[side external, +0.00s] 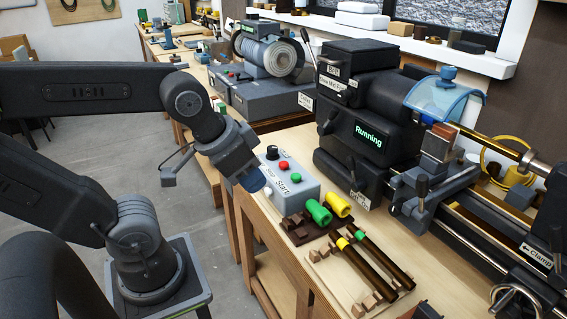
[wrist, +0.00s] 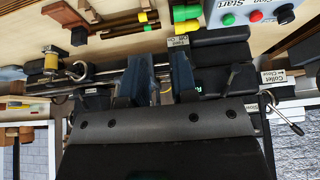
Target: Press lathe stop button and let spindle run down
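The grey control box (side external: 306,196) carries a red button (side external: 283,166), a green button (side external: 296,177) by a Start label, and a black knob (side external: 272,152). The lathe (side external: 385,95) stands right of it, its display (side external: 368,135) reading "Running" in green. My gripper (side external: 252,181) is at the box's left side in the side view; whether it touches the box cannot be told. In the wrist view its two blue fingers (wrist: 160,58) stand apart with nothing between them. There the red button (wrist: 256,15) lies at the upper right, away from the fingers.
Green (side external: 319,211) and yellow (side external: 339,205) handles lie in front of the box, with long dark tools (side external: 370,262) on wooden rests. A clear blue guard (side external: 440,98) covers the chuck area. Another grey machine (side external: 260,75) stands behind. Open floor lies at left.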

